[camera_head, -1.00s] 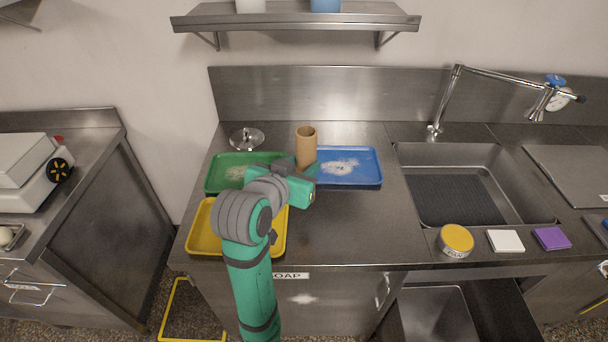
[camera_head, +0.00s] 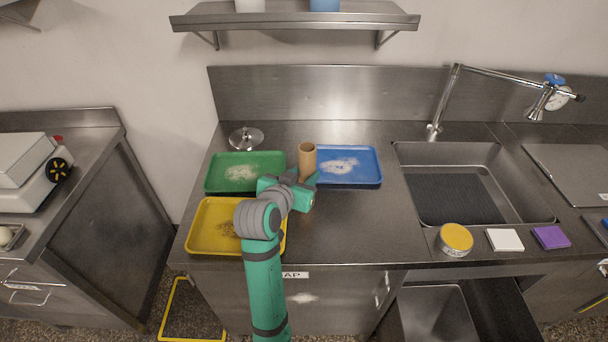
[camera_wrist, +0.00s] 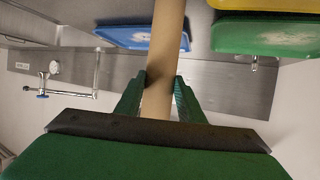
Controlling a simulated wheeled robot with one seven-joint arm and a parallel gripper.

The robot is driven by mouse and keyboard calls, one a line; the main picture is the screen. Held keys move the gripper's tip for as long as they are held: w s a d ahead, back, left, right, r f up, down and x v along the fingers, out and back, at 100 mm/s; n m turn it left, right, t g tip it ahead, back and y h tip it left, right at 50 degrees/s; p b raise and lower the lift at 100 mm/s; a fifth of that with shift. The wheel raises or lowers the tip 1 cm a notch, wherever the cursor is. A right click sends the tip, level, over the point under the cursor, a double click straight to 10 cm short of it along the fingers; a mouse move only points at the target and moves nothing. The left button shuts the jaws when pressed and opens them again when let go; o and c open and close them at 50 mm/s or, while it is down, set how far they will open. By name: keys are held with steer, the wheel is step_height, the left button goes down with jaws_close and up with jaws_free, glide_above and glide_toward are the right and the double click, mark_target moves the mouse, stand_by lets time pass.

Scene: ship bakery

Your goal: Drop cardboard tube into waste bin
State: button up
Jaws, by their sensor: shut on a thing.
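The cardboard tube (camera_head: 307,152) is tan and stands roughly upright between the green and blue trays in the head view. My gripper (camera_head: 303,180) is shut on it, and my arm hides part of its lower end. In the wrist view the tube (camera_wrist: 163,60) runs between my two green fingers (camera_wrist: 160,95), which press on it from both sides. I cannot tell for sure how far its lower end is above the counter. No waste bin that I can identify shows in the head view.
A green tray (camera_head: 215,180), a blue tray (camera_head: 370,178) and a yellow tray (camera_head: 200,240) lie on the steel counter (camera_head: 350,225). A metal lid-like piece (camera_head: 246,138) lies behind. A sink (camera_head: 470,155) and a yellow-topped tin (camera_head: 455,238) are at right. An open lower bay (camera_head: 435,315) shows below.

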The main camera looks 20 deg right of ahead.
steer(key=shift+f, duration=0.1)
steer(key=o, duration=1)
